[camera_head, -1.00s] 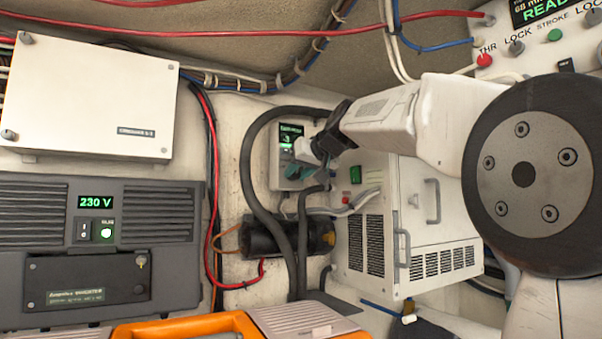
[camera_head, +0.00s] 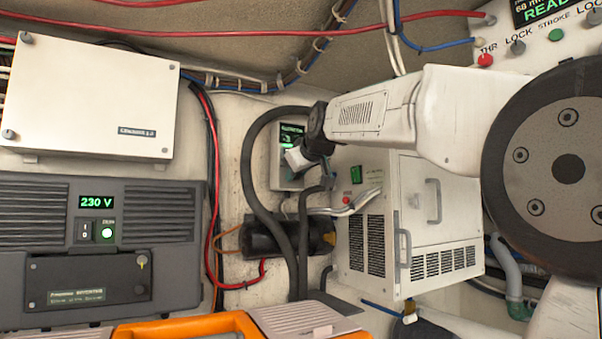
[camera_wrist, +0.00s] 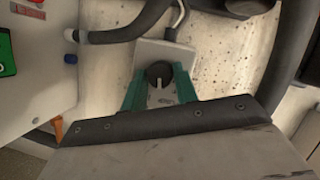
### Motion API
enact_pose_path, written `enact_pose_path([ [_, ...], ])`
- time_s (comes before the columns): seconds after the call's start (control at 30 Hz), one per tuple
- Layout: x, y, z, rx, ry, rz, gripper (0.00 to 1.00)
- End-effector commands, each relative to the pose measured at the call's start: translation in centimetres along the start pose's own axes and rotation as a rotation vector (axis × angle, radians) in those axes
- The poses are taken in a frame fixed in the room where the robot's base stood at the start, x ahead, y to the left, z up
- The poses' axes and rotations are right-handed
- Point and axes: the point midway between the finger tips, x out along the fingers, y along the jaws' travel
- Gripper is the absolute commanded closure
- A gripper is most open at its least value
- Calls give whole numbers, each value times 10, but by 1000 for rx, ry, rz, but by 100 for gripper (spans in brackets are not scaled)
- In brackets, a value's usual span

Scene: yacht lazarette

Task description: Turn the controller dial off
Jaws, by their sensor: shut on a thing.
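The controller (camera_head: 287,150) is a small grey box with a green-lit display on the back wall. My wrist and gripper cover part of its front in the head view. In the wrist view, the controller's pale face (camera_wrist: 177,51) carries a round dark dial (camera_wrist: 155,70) with a white pointer mark. The mark runs roughly up and down in that picture. My gripper (camera_wrist: 160,88) has teal fingers on both sides of the dial and is shut on it.
A thick black hose (camera_head: 247,180) loops close to the controller's left. A white vented cabinet (camera_head: 410,220) stands to its right, below my arm. A black cylinder (camera_head: 270,236) lies beneath. A dark inverter (camera_head: 60,235) and an orange case (camera_head: 190,325) are at left.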

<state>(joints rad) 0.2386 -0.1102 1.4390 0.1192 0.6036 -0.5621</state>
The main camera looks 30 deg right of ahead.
Motion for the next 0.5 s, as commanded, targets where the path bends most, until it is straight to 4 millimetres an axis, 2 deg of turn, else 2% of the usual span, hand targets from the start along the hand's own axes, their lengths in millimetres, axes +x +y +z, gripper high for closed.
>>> enact_pose_path([
  [0.5,1,-4,2,-456,-3,185,94],
])
